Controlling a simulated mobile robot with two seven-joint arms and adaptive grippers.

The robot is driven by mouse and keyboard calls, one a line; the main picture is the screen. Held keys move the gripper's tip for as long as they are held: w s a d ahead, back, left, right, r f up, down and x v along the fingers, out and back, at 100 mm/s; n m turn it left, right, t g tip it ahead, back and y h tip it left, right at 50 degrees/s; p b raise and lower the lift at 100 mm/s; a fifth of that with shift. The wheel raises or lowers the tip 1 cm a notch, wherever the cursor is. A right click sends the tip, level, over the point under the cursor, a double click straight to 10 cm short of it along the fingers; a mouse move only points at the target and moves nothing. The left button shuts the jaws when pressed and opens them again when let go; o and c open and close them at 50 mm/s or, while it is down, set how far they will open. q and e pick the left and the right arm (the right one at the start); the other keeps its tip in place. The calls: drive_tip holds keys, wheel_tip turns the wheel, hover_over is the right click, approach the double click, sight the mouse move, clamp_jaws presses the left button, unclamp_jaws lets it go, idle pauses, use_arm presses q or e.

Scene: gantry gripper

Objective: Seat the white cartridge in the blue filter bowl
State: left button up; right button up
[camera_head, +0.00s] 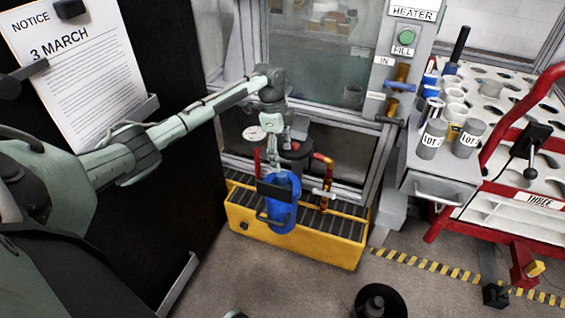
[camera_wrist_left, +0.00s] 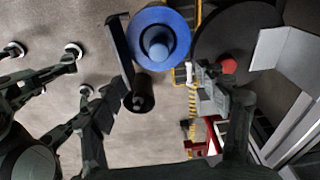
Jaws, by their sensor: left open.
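The blue filter bowl (camera_head: 283,214) stands upright at the yellow spill pallet in the head view, partly behind a dark plate. The left wrist view shows it from above as a blue ring (camera_wrist_left: 178,20) with a blue knob-like middle. My left gripper (camera_head: 274,145) is above and behind the bowl, open, with nothing seen in its jaws. Its spread fingers (camera_wrist_left: 160,98) show in the left wrist view, with the bowl beyond them. Several white cylinders (camera_head: 455,96) stand on the right-hand shelf; I cannot tell whether one is the cartridge. My right gripper is out of view.
The yellow pallet (camera_head: 300,245) has a slatted dark top. Red and orange pipework (camera_head: 325,175) rises close to the bowl's right. Two grey cans labelled LOT (camera_head: 432,138) stand at the shelf's front. A red-framed rack (camera_head: 520,185) is at the right. Floor in front is mostly clear.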

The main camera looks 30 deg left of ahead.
use_arm(q)
wheel_tip(320, 180, up, 8)
drive_tip(key=shift+s+a, duration=0.15)
drive_tip(key=shift+a, duration=0.3)
drive_tip(key=s+d+f+n, duration=0.2)
drive_tip(key=s+d+f, duration=0.2)
drive_tip(key=f, duration=0.3)
drive_tip(key=s+d+f+n+t, duration=0.1)
drive_tip(key=s+d+f+n, duration=0.1)
drive_tip(key=s+d+f, duration=0.35)
drive_tip(key=s+d+f+n, duration=0.2)
drive_tip(key=d+f, duration=0.1)
drive_tip(key=f, duration=0.5)
drive_tip(key=s+f+n+t+y, duration=0.1)
drive_tip(key=s+f+n, duration=0.1)
drive_tip(key=s, duration=0.6)
drive_tip(key=s+a+f+n+y, duration=0.1)
drive_tip(key=s+f+n, duration=0.2)
drive_tip(key=s+n, duration=0.2)
drive_tip(key=s, duration=0.3)
drive_tip(key=shift+s+t+y, duration=0.2)
drive_tip(key=shift+t+y, duration=0.2)
